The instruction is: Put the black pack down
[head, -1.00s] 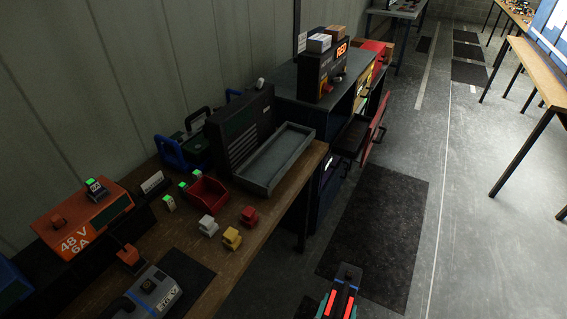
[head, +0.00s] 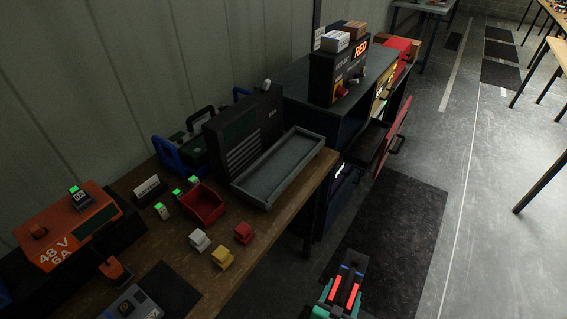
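My gripper (head: 346,289) is at the bottom of the head view, over the floor to the right of the wooden bench (head: 262,252). Its two red-padded fingers stand a little apart. A small dark block, which I take as the black pack (head: 354,259), shows between and just past the fingertips. It blends with the dark mat behind it, so its outline is hard to see. It is clear of the bench. On the bench, an empty-looking grey tray (head: 283,170) lies in front of a black vented unit (head: 240,138).
The bench also bears a red bin (head: 203,204), small white, yellow and red blocks, and an orange 48 V charger (head: 70,228). A dark floor mat (head: 400,225) and open floor lie right.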

